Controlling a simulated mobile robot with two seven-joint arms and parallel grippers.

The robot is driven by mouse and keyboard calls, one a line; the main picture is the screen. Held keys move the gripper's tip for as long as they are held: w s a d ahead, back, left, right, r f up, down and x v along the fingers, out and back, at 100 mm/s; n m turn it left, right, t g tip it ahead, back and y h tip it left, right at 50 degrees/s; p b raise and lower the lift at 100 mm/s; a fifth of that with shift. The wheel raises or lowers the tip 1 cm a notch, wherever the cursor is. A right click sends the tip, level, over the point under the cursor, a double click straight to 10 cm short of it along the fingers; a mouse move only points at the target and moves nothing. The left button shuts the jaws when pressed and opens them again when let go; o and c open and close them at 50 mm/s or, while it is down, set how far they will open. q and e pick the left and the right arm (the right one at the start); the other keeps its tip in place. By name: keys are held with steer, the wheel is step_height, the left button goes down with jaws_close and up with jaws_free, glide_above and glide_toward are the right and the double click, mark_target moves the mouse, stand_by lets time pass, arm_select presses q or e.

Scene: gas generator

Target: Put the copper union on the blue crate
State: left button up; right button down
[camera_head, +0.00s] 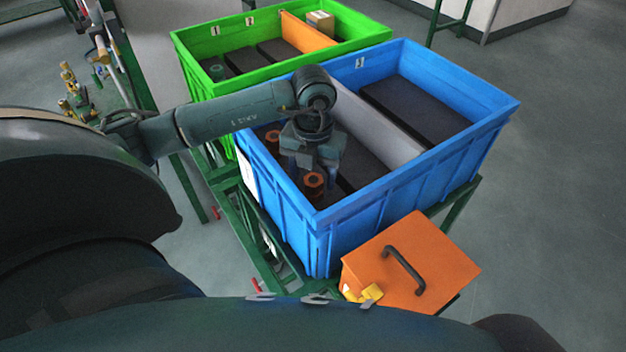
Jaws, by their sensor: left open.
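The blue crate (410,187) stands on a green frame in the middle of the view, with a grey divider inside. A copper union (314,184) lies in its left compartment, near the front wall. A second copper-coloured part (273,137) lies further back in the same compartment. My left gripper (313,170) points down into this compartment, open, with its fingers just above or beside the front union. I cannot tell whether they touch it. My left forearm and wrist hide part of the crate's left rim and interior. My right gripper is not in view.
A green crate (190,78) with an orange divider (306,32) and a small cardboard box (320,21) stands behind. An orange box (425,260) with a black handle is at the blue crate's front right. Dark pads (415,108) line the blue crate's right compartment, which is otherwise empty.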

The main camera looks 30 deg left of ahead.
mark_target(313, 180)
arm_select(q)
step_height(313, 180, up, 10)
steer(key=shift+f+b, duration=0.25)
steer(key=shift+b, duration=0.15)
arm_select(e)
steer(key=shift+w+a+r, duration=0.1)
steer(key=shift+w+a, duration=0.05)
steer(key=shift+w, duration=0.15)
